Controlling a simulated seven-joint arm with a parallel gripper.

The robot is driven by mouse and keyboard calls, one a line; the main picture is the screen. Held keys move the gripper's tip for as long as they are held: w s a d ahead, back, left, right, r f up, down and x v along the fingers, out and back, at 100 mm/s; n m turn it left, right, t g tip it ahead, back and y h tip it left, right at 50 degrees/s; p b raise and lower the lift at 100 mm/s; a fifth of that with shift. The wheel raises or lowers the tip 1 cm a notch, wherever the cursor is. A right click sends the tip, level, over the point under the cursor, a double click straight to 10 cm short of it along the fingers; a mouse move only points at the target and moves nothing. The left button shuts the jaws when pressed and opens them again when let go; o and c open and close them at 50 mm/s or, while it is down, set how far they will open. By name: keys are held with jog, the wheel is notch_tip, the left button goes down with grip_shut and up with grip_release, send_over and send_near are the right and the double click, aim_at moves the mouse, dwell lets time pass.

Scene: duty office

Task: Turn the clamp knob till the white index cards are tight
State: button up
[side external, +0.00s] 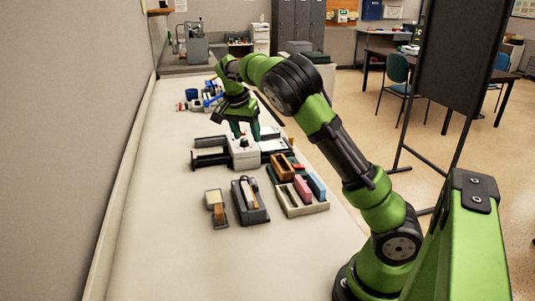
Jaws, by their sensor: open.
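A clamp device (243,157) with a pale housing and dark bars reaching left stands mid-bench. A small dark knob (243,142) shows on top of the housing. A flat white piece (274,145), possibly the index cards, lies at the right of the housing; how firmly it is held cannot be seen. My gripper (245,133) is open and points down close to the knob, just behind or above it. Whether the fingers touch the knob cannot be told from this view.
In front of the clamp are a tray (306,209) with coloured blocks, a dark holder (241,216) and a small stand (216,223). Blue and dark items (192,95) stand farther back. A wall runs along the left. The near bench surface is clear.

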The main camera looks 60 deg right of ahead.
aim_at(244, 177)
jog(key=f+n+y, duration=0.1)
jog(key=f+n, duration=0.2)
jog(key=f, duration=0.2)
jog(key=w+f+n+y, duration=0.1)
jog(key=f+n, duration=0.1)
jog(key=f, duration=0.3)
jog(key=f+n+y, duration=0.1)
jog(key=f+n, duration=0.2)
jog(key=f, duration=0.2)
jog(key=shift+w+n, duration=0.25)
jog(key=shift+n, duration=0.05)
jog(key=c, duration=1.1)
jog(key=shift+o, duration=0.2)
